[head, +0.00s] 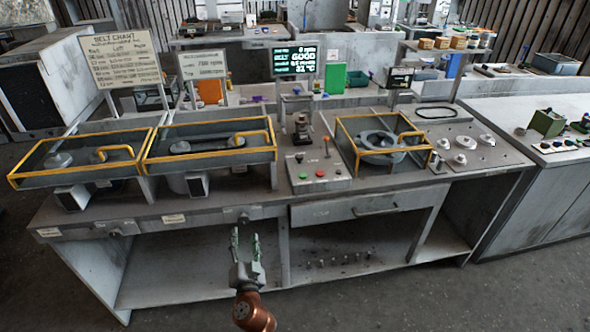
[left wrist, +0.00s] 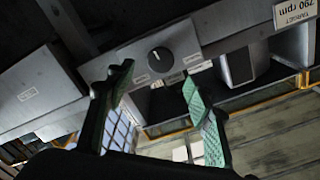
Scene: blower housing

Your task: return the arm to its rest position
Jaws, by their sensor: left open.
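My left gripper (head: 246,240) is in front of the bench's front edge in the head view, pointing up, with its two green-padded fingers apart and nothing between them. In the left wrist view the open fingers (left wrist: 155,85) frame the area just below a dark dial knob (left wrist: 160,54) on the grey front panel. The knob also shows in the head view (head: 243,217), a little above the fingertips. I cannot tell whether a finger touches the panel. My copper-coloured left arm link enters from the bottom. My right gripper is not in view.
The bench (head: 100,220) carries yellow-railed housings (head: 212,150), a control box (head: 318,168) with buttons and a lit screen (head: 294,60). A drawer (head: 345,208) and open shelf are below. A "790 rpm" tag (left wrist: 295,14) hangs on the panel. Floor in front looks clear.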

